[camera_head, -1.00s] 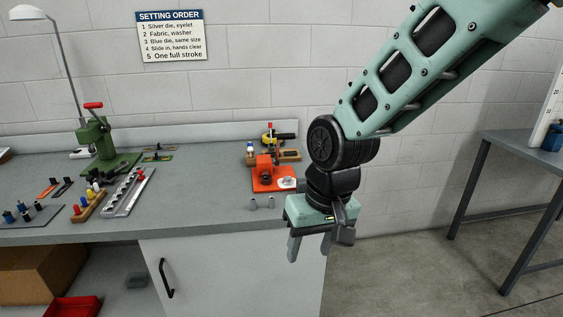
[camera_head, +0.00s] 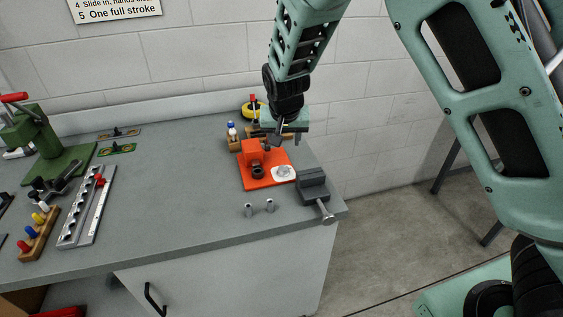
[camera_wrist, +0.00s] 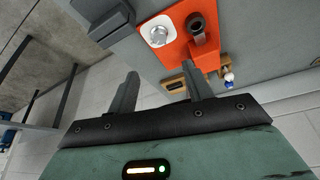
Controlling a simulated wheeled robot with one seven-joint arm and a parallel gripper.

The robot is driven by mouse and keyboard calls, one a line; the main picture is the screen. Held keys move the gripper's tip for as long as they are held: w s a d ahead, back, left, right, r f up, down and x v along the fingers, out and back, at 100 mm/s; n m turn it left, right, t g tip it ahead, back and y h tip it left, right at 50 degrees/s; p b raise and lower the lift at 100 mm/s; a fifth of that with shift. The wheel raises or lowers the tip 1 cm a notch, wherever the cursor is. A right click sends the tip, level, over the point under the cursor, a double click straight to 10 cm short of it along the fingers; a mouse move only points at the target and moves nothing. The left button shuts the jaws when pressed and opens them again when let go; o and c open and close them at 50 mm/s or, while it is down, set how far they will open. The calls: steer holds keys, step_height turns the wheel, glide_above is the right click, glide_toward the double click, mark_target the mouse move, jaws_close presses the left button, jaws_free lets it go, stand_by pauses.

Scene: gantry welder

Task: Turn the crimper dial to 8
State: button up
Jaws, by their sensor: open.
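The orange crimper (camera_head: 254,152) stands near the right end of the grey bench. Its dial (camera_head: 284,172) is a grey knob on a white round plate at the crimper's right side; its marks are too small to read. My gripper (camera_head: 287,135) is open and empty, just behind and above the crimper. In the wrist view, my gripper's two fingers (camera_wrist: 160,72) are spread apart. The dial (camera_wrist: 159,35) shows beyond the gap between them, clear of both, beside the orange crimper body (camera_wrist: 178,52) with its dark round nozzle.
A grey vise (camera_head: 312,184) sits at the bench's right corner, close to the dial. Two small metal posts (camera_head: 259,207) stand in front of the crimper. A wooden block with a blue-and-white bottle (camera_head: 232,131) is behind it.

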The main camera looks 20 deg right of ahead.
mark_target(283, 168)
steer(key=p+x, duration=0.2)
steer(key=x, duration=1.3)
steer(key=shift+f+p, duration=0.2)
steer(key=shift+p, duration=0.1)
steer(key=c, duration=1)
